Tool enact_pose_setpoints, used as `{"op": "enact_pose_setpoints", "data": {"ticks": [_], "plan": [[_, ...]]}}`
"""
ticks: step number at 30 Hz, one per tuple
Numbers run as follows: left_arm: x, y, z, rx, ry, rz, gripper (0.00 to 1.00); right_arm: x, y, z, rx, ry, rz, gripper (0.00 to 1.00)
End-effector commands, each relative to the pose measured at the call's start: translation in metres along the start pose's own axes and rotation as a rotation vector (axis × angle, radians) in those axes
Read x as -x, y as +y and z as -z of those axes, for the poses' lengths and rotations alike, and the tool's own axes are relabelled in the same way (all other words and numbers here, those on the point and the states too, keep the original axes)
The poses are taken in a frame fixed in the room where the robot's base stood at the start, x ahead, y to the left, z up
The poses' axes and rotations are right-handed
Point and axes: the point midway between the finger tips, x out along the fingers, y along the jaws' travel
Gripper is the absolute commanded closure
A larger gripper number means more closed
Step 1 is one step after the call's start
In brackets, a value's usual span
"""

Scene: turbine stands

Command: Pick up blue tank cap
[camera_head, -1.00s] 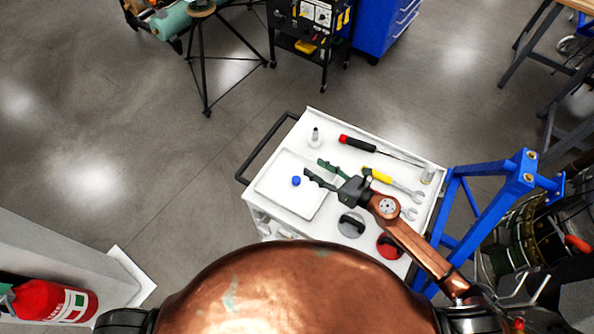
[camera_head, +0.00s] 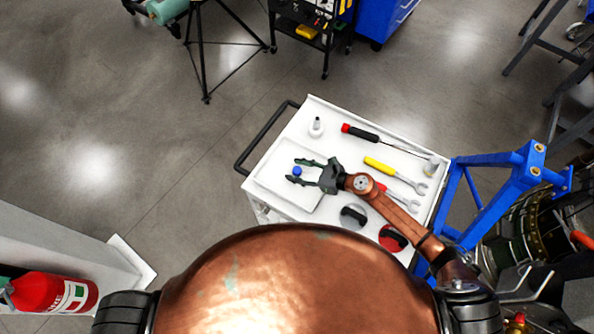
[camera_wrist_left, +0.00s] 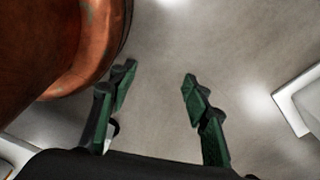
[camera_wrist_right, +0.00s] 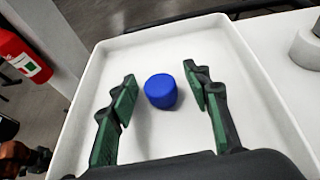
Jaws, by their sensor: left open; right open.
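The blue tank cap (camera_head: 297,171) sits in the white tray (camera_head: 268,178) on the cart. In the right wrist view the cap (camera_wrist_right: 160,91) stands on the tray floor, between and slightly beyond my right gripper's fingertips. My right gripper (camera_head: 297,171) is open, with a green-padded finger on either side of the cap. The fingers (camera_wrist_right: 160,85) look apart from the cap. My left gripper (camera_wrist_left: 158,80) is open and empty over bare floor in the left wrist view. It does not show in the head view.
The white cart (camera_head: 330,115) also holds a red-and-black screwdriver (camera_head: 360,132), a yellow-handled tool (camera_head: 380,166), wrenches, a grey round cap (camera_head: 352,216) and a red one (camera_head: 392,238). A small white bottle (camera_head: 316,127) stands behind the tray. A blue frame (camera_head: 500,195) rises at the right.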

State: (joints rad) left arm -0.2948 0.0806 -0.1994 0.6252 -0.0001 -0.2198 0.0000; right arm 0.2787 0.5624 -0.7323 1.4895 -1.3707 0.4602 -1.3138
Motion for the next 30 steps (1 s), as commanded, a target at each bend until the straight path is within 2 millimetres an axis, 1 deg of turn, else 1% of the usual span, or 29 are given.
{"op": "enact_pose_setpoints", "data": {"ticks": [2,5,15,20,26,30], "plan": [[0.000,0.000,0.005,-0.001,0.006,0.000,0.56,-0.001,0.000,0.000,0.001,0.000,-0.001,0.56],[0.000,0.000,0.004,-0.001,0.005,0.000,0.56,0.000,0.000,0.000,0.001,0.000,-0.001,0.56],[0.000,0.001,-0.011,0.001,-0.014,-0.001,0.56,0.000,0.000,0.000,0.000,0.000,-0.001,0.78],[0.000,0.001,-0.011,0.001,-0.015,-0.001,0.56,0.000,0.000,0.000,0.000,0.000,-0.001,0.89],[0.000,0.001,-0.011,0.001,-0.014,-0.001,0.56,0.000,0.000,0.000,0.000,0.000,-0.001,0.89],[0.001,0.001,-0.010,0.001,-0.013,-0.001,0.56,0.002,0.000,-0.004,0.003,-0.001,-0.001,0.89]]}}
